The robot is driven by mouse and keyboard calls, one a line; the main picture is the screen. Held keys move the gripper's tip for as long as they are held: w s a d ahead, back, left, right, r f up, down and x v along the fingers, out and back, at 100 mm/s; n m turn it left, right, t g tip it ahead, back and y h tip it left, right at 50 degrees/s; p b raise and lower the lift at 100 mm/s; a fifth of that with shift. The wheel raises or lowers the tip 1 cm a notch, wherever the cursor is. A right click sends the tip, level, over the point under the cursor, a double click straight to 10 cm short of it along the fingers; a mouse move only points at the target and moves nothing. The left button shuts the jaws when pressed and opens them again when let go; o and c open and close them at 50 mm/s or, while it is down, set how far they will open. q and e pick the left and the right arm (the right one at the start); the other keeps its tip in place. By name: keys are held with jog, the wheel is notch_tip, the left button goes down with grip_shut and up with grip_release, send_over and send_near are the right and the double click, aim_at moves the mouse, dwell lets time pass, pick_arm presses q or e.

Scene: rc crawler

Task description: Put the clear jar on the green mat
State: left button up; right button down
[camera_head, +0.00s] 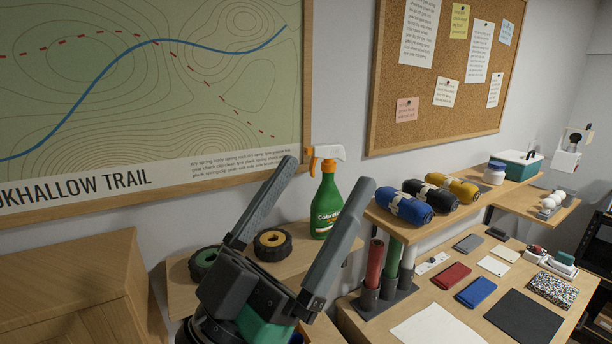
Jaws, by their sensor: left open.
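My left gripper (328,172) is open and empty, its two long grey fingers spread wide and pointing up in the middle of the view. A small pale jar with a blue lid (494,173) stands on the shelf at the right, far from the gripper; I cannot tell whether it is the clear jar. I cannot make out a green mat. My right gripper is not in view.
A green spray bottle (326,205) stands behind the gripper's fingers, near two wheels (272,244). Rolled bundles (404,207) and a teal box (518,168) are on the shelf. Wallets, cards and a dark mat (522,318) lie on the desk. A wooden cabinet (70,280) stands left.

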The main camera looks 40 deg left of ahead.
pick_arm(q)
jog(key=shift+m+t+h, duration=0.4)
jog(key=shift+t+h, duration=0.1)
jog(key=shift+h, duration=0.3)
jog(key=r, duration=0.1)
jog(key=s+d+r, duration=0.1)
jog(key=r, duration=0.1)
jog(key=s+r, duration=0.1)
jog(key=shift+s+d+r, duration=0.15)
jog(key=shift+d, duration=0.05)
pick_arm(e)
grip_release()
